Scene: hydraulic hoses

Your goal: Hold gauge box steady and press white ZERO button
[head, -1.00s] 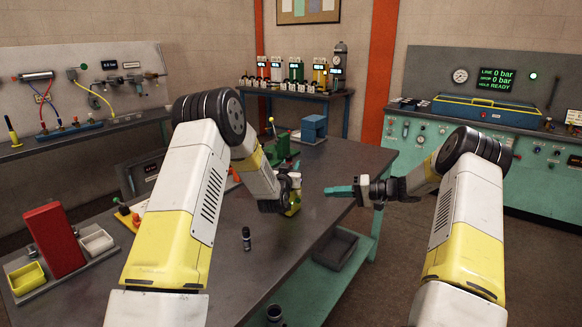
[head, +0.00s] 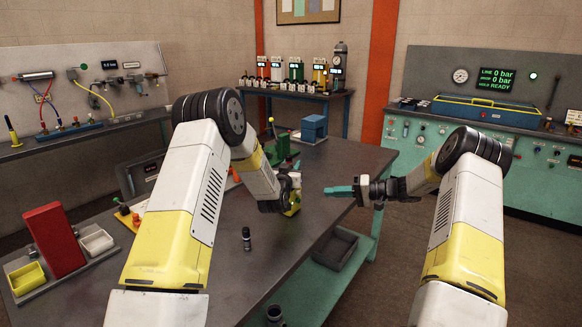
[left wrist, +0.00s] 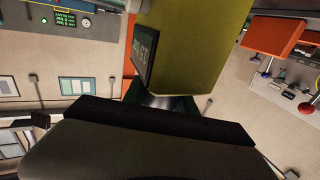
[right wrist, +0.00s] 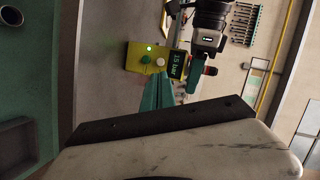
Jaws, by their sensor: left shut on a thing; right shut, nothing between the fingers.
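The yellow-green gauge box (head: 295,204) is held by my left gripper (head: 290,190) above the bench. It fills the upper middle of the left wrist view (left wrist: 200,45), with its dark display (left wrist: 143,50) at its left side. In the right wrist view the box (right wrist: 134,55) shows its button face, a lit green lamp (right wrist: 149,47), a whitish round button (right wrist: 160,61), a green one (right wrist: 145,60) and a display reading 15 bar (right wrist: 176,64). My right gripper (head: 327,190) is shut and empty, its teal fingers pointing at the box with a gap between.
The grey bench (head: 275,235) lies below, with a small dark cylinder (head: 246,238) standing on it. A red block (head: 55,240) and small bins are at the left. A blue block (head: 314,127) stands at the bench's far end. Open floor lies right of the bench.

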